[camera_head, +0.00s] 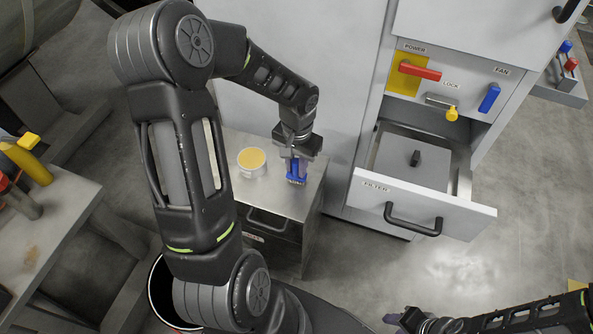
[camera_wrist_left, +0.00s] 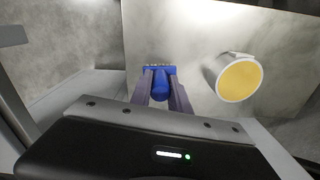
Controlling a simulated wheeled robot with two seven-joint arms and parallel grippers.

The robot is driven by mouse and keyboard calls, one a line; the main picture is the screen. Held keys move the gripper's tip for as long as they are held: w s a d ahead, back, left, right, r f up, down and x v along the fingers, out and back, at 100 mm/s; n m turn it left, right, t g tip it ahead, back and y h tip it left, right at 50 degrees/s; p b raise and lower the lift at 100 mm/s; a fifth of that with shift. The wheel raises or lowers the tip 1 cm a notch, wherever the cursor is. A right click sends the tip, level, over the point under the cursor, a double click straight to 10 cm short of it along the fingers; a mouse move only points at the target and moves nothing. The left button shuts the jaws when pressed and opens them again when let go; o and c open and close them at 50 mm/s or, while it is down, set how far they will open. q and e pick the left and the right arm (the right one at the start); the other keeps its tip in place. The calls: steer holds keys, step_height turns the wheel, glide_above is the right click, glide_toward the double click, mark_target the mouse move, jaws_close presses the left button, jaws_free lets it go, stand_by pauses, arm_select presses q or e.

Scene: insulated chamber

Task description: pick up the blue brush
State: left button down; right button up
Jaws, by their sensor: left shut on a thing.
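The blue brush (camera_head: 297,176) is at my left gripper (camera_head: 296,160), above or on the metal cabinet top; I cannot tell if it touches the surface. In the left wrist view the blue brush (camera_wrist_left: 160,84) sits between the two fingers of my left gripper (camera_wrist_left: 161,88), with its wide head beyond the fingertips. The left gripper is shut on it. My right arm shows at the bottom right of the head view, with its gripper (camera_head: 398,318) only partly in the picture.
A white round container with yellow contents (camera_head: 252,161) stands on the metal cabinet (camera_head: 270,195), left of the brush. An open drawer marked FILTER (camera_head: 450,212) juts out at the right, below a panel with red, yellow and blue handles. A side table (camera_head: 60,220) stands at the left.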

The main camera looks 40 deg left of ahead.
arm_select(q)
steer(key=shift+r, duration=0.1)
step_height(320, 180, up, 10)
steer(key=shift+f+p, duration=0.1)
steer(key=shift+p, duration=0.7)
steer(key=shift+w, duration=0.1)
steer(key=w+d+r+m, duration=0.1)
steer(key=w+d+r, duration=1)
steer(key=w+d, duration=0.2)
steer(key=shift+d+r+m, duration=0.3)
steer(key=shift+d, duration=0.65)
